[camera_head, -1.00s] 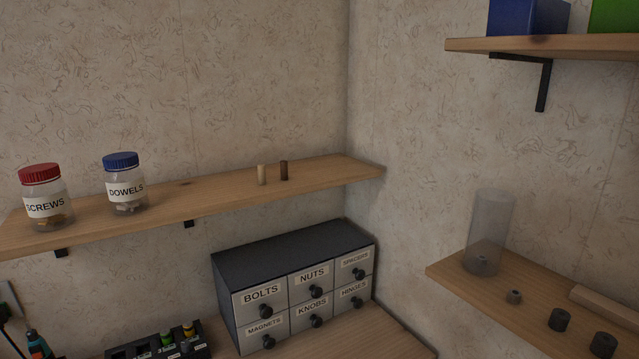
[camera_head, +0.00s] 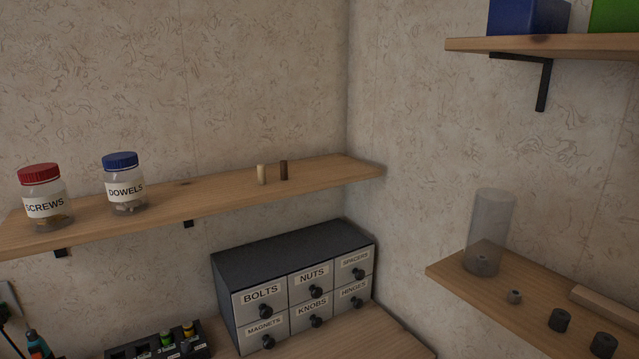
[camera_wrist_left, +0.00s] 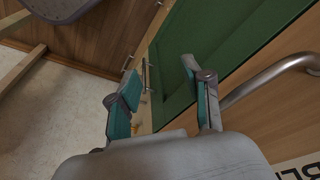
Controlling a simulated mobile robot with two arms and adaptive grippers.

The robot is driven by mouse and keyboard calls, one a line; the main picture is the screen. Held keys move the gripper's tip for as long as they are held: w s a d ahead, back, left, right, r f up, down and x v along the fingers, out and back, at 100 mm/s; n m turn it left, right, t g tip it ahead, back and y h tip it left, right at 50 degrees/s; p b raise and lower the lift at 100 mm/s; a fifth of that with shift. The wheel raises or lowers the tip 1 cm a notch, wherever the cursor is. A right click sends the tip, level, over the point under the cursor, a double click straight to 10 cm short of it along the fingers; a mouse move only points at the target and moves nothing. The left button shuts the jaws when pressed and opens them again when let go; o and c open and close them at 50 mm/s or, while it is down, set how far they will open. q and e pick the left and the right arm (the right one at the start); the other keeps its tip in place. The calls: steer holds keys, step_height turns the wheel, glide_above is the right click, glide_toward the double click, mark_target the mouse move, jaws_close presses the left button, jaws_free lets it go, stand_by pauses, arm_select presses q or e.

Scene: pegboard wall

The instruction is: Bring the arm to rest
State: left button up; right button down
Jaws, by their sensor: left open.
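My left gripper (camera_wrist_left: 160,85) shows only in the left wrist view. Its two grey fingers with teal pads are apart, and nothing is between them. Behind it are a green panel (camera_wrist_left: 235,45) and brown wood surfaces. No arm shows in the head view, and my right gripper is not in any view.
In the head view, a wooden shelf (camera_head: 220,197) holds a screws jar (camera_head: 44,200), a dowels jar (camera_head: 124,184) and two small pegs. A labelled drawer cabinet (camera_head: 290,245) stands below. A clear cylinder (camera_head: 490,228) stands on the right shelf. A metal bar (camera_wrist_left: 270,76) runs beside my left gripper.

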arm_select(q)
steer(key=s+a+f+g, duration=0.1)
steer(key=s+f, duration=0.3)
steer(key=f, duration=0.5)
steer(key=s+f, duration=0.4)
steer(key=f, duration=0.4)
steer(key=s+a+f, duration=0.2)
steer(key=s+f, duration=0.6)
steer(key=s, duration=0.3)
steer(key=shift+a+f+g, duration=0.15)
steer(key=shift+f+g, duration=0.15)
steer(key=shift+g, duration=0.1)
steer(key=shift+s, duration=0.1)
